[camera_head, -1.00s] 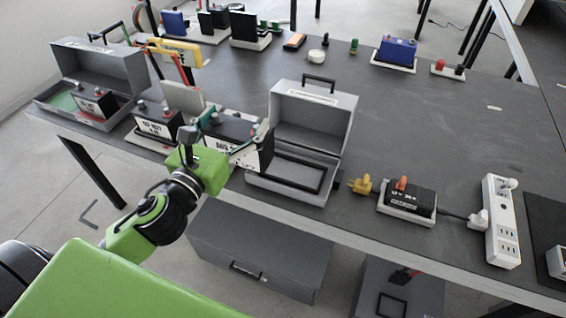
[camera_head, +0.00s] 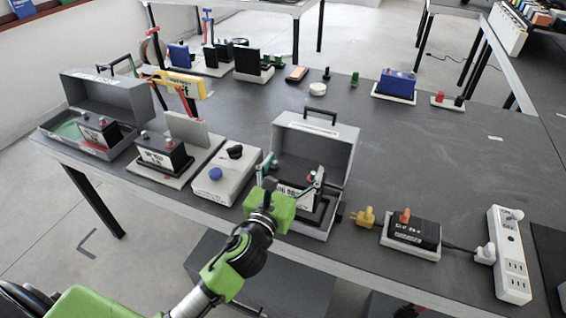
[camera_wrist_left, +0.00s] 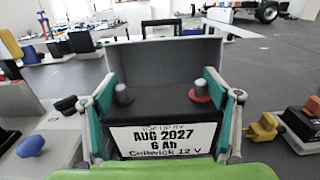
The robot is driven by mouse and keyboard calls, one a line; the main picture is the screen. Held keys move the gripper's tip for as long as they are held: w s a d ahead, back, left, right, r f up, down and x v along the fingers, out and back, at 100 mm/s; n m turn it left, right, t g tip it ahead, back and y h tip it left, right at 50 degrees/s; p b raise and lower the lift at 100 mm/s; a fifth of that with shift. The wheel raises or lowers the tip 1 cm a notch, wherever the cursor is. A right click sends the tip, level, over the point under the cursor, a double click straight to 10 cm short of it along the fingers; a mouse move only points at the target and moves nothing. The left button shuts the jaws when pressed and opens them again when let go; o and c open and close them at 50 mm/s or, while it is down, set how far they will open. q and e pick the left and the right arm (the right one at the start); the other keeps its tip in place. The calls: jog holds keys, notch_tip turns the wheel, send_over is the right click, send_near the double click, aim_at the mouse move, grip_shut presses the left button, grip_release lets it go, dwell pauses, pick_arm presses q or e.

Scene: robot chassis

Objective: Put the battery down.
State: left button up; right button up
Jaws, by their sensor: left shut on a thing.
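My left gripper (camera_head: 293,176) is shut on a black battery (camera_head: 298,196). One finger is on each side of it. The battery is upright inside or just above the open grey case (camera_head: 343,150), in front of its raised lid. I cannot tell whether it touches the case floor. In the left wrist view the battery (camera_wrist_left: 168,140) shows a white label reading "AUG 2027, 6 Ah, 12 V". It has a black terminal on the left and a red-based one on the right. My right gripper is not in view.
A pale stand (camera_head: 225,180) with a blue knob is left of the case. A second battery (camera_head: 163,157) and another open case (camera_head: 110,95) are farther left. A yellow plug (camera_head: 364,217), a charger (camera_head: 412,230) and a power strip (camera_head: 508,255) are to the right.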

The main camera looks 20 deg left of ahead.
aim_at(291, 189)
pick_arm(q)
jog(key=shift+w+d+r, duration=0.15)
jog(key=shift+w+d, duration=0.05)
jog(key=shift+w+d+f+b, duration=0.15)
jog(key=shift+f+b, duration=0.4)
jog(key=shift+f, duration=1.15)
jog(key=o, duration=2.1)
jog(key=shift+f, duration=0.45)
jog(key=shift+s+r, duration=0.1)
jog(key=shift+s, duration=0.15)
jog(key=shift+s, duration=0.5)
jog(key=s, duration=0.3)
jog(key=s+b, duration=0.1)
jog(key=s, duration=0.3)
jog(key=s+b, duration=0.1)
jog(key=s, duration=0.3)
jog(key=shift+a, duration=0.25)
